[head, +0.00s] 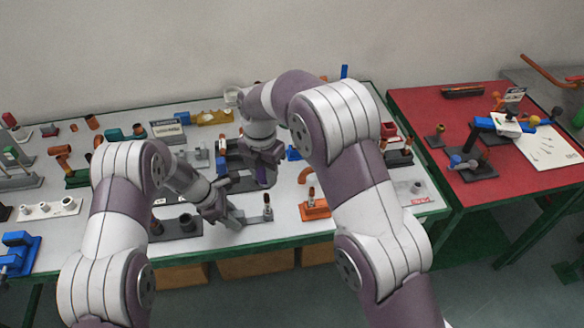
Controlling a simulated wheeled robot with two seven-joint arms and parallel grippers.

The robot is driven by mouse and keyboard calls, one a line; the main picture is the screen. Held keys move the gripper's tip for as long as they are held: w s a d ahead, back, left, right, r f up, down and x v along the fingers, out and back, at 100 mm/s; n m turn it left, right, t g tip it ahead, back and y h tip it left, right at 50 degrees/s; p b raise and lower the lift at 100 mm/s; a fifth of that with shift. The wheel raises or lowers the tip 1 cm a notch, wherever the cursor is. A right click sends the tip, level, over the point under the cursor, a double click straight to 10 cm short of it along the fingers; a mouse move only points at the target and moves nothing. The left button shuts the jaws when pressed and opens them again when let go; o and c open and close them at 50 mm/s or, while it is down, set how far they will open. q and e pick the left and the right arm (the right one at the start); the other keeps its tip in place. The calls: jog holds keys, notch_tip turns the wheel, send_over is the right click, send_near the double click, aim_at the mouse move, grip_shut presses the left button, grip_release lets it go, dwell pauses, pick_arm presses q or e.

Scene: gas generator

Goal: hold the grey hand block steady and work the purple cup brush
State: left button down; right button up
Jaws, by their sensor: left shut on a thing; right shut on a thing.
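My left gripper (234,217) is low over the front part of the white table. It is shut on a small grey piece, which looks like the grey hand block; the fingers cover much of it. My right gripper (262,172) is farther back, pointing down beside a dark fixture (243,184). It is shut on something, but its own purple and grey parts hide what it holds. I cannot make out the purple cup brush apart from the gripper. The two grippers are close together but apart.
The white table (335,238) is crowded with small fixtures. A grey bar with an upright post (267,208) lies just right of my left gripper, and an orange stand (314,208) is farther right. A red table (410,103) stands at the right.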

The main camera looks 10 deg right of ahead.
aim_at(266, 195)
dwell(0.3)
jog(key=shift+f, duration=1.8)
jog(key=shift+f, duration=0.35)
jog(key=shift+f, duration=1.3)
jog(key=n, duration=0.7)
jog(key=m, duration=0.7)
jog(key=shift+m, duration=0.3)
jog(key=m, duration=0.6)
jog(key=n, duration=0.6)
jog(key=shift+n, duration=0.3)
